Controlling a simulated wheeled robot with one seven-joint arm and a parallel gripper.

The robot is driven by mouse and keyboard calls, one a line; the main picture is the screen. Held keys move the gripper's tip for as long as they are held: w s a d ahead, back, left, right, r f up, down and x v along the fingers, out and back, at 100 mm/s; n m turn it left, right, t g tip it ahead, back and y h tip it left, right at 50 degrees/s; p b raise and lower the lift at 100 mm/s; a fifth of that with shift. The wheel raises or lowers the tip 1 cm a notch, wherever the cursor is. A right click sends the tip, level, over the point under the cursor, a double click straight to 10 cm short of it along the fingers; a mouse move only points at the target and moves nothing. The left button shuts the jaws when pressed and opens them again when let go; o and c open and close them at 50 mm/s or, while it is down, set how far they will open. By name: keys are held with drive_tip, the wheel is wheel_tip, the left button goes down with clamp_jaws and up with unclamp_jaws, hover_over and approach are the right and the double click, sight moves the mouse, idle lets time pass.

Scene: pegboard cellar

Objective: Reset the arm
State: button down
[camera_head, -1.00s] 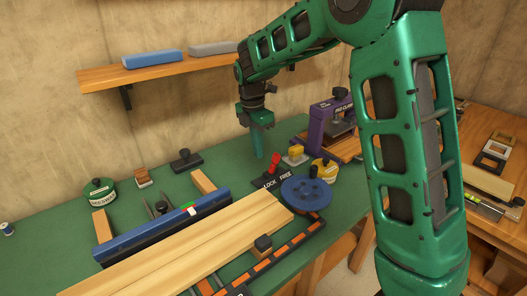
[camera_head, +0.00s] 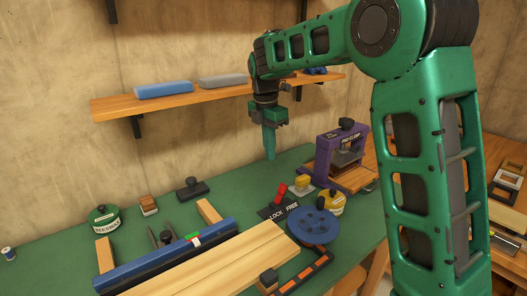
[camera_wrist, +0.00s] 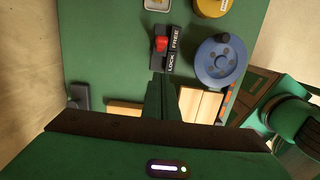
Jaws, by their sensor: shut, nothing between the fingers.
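My gripper (camera_head: 269,142) hangs pointing down above the back of the green bench, with its fingers together and nothing between them. In the wrist view its shut fingers (camera_wrist: 163,98) reach in over the bench top. The lock/free switch (camera_head: 279,199), with its red lever, stands on the bench below and in front of it. The lever also shows in the wrist view (camera_wrist: 160,44), beside the blue round handwheel (camera_wrist: 221,61).
A wooden wall shelf (camera_head: 118,106) with a blue and a grey block is behind my arm. A purple clamp (camera_head: 340,150) stands right of my gripper. A long blue bar (camera_head: 165,258), wooden boards (camera_head: 225,262) and a green beeswax tin (camera_head: 104,219) are on the bench (camera_head: 60,255).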

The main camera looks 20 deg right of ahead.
drive_tip(key=s+d+m, duration=1.5)
drive_tip(key=s+d, duration=0.1)
drive_tip(key=s, duration=0.4)
drive_tip(key=s+d+f+m, duration=0.1)
drive_tip(key=s+f+m, duration=0.1)
drive_tip(key=s+m, duration=0.2)
drive_tip(key=s+f+m+y, duration=0.1)
drive_tip(key=s+f+m, duration=0.2)
drive_tip(key=s, duration=0.6)
drive_tip(key=s+d+f+m, duration=0.1)
drive_tip(key=s+f+m, duration=0.1)
drive_tip(key=s+m, duration=0.4)
drive_tip(key=shift+s+d+f+m, duration=0.3)
drive_tip(key=shift+s, duration=0.5)
drive_tip(key=shift+w+f+g, duration=0.25)
drive_tip(key=shift+w+g, duration=0.05)
drive_tip(key=shift+w, duration=0.35)
